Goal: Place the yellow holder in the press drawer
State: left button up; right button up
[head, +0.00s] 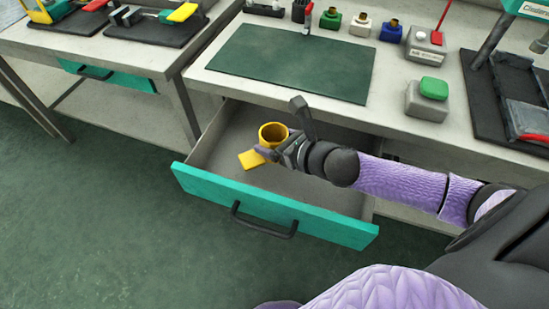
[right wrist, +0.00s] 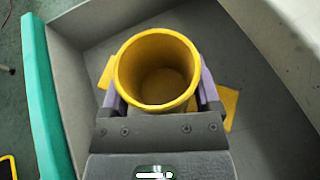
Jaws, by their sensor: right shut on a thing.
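The yellow holder (head: 273,133) is a round, open-topped cup, empty inside. My right gripper (head: 272,150) is shut on it and holds it upright over the inside of the open press drawer (head: 262,216). In the right wrist view the holder (right wrist: 158,70) sits between the two purple fingers of my right gripper (right wrist: 160,98). A flat yellow patch (head: 251,159) shows below the cup and on both sides of it in the wrist view; most of it is hidden. I cannot tell whether the cup touches the drawer floor. My left gripper is not in view.
The drawer has a teal front and dark handle (head: 264,226). Above it, the bench carries a green mat (head: 292,62), a green button box (head: 428,99) and a press (head: 510,95) at right. Another bench with a shut teal drawer (head: 110,77) stands left.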

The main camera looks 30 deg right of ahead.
aim_at(274, 167)
notch_tip(274, 167, down, 6)
jog(key=b, duration=0.3)
jog(key=shift+r, duration=0.3)
jog(key=shift+f, duration=0.15)
jog(key=o, duration=1.2)
jog(key=shift+c, duration=0.2)
jog(key=shift+r+p, duration=0.3)
jog(key=shift+p, duration=0.05)
jog(key=p+v, duration=0.5)
jog(key=v, duration=0.6)
jog(key=shift+s+r, duration=0.1)
jog(key=shift+s, duration=0.25)
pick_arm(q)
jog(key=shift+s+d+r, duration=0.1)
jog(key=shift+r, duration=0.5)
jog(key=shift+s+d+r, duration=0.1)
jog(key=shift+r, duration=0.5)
pick_arm(e)
jog(key=shift+s+d, duration=0.15)
